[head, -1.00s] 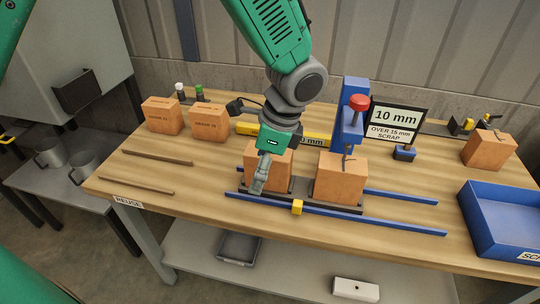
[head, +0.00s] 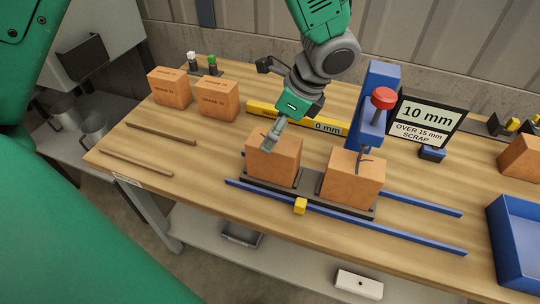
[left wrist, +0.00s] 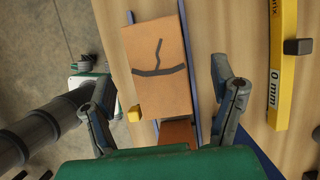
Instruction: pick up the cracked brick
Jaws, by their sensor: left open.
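Two orange bricks stand side by side on a dark carriage (head: 311,194). The left brick (head: 277,164) is below my left gripper (head: 271,141). In the left wrist view a brick with a dark branching crack on its face (left wrist: 165,42) lies ahead, between the lines of my left gripper's (left wrist: 163,95) spread fingers. The fingers are open, apart from it and empty. A brown brick part shows lower in the left wrist view (left wrist: 178,132). My right gripper is not in view.
A blue post (head: 376,105) with a red knob stands behind the right brick, beside a 10 mm sign (head: 426,112). A yellow gauge bar (head: 290,118) lies behind. Blue rails (head: 400,235) run in front. A blue bin (head: 515,275) is at right; two bricks (head: 217,99) stand at left.

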